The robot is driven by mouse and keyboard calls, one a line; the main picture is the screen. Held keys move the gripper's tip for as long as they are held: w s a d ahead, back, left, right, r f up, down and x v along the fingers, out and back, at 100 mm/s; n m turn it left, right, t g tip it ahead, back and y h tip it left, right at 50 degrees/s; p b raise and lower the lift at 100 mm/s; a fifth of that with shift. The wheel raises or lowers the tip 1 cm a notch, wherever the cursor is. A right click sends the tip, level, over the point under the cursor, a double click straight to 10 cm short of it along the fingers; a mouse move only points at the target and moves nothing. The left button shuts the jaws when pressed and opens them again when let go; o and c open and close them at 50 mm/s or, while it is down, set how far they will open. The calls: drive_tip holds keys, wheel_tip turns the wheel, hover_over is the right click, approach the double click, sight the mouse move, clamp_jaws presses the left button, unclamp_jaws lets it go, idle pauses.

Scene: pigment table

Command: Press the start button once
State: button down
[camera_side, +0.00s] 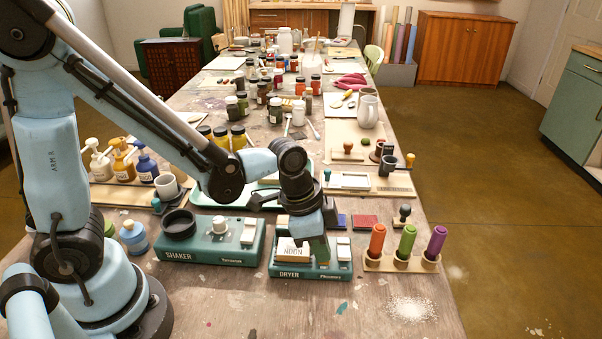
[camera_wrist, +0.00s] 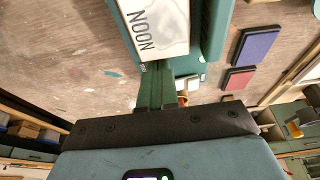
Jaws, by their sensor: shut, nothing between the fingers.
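My gripper (camera_side: 319,258) is shut and empty, pointing down over the dryer between the box and the pale switch. I cannot tell whether it touches anything.
The green shaker (camera_side: 210,250), with a knob and pale switch, stands left of the dryer. A rack (camera_side: 400,264) with orange, green and purple tubes stands at right. Blue (camera_wrist: 255,45) and red (camera_wrist: 238,78) pads lie behind. White powder (camera_side: 411,308) lies at front right.

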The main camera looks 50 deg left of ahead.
drive_tip(key=shift+f, duration=0.25)
drive_tip(key=shift+r, duration=0.6)
drive_tip(key=v, duration=1.3)
drive_tip(key=shift+w+d+r, duration=0.2)
drive_tip(key=shift+w+d, duration=0.1)
drive_tip(key=shift+w, duration=0.05)
drive_tip(key=s+a+f+n+t+y, duration=0.2)
drive_tip(key=a+n+t, duration=0.2)
drive_tip(key=a+n, duration=0.5)
drive_tip(key=shift+a+f+t, duration=0.2)
drive_tip(key=shift+f+t, duration=0.2)
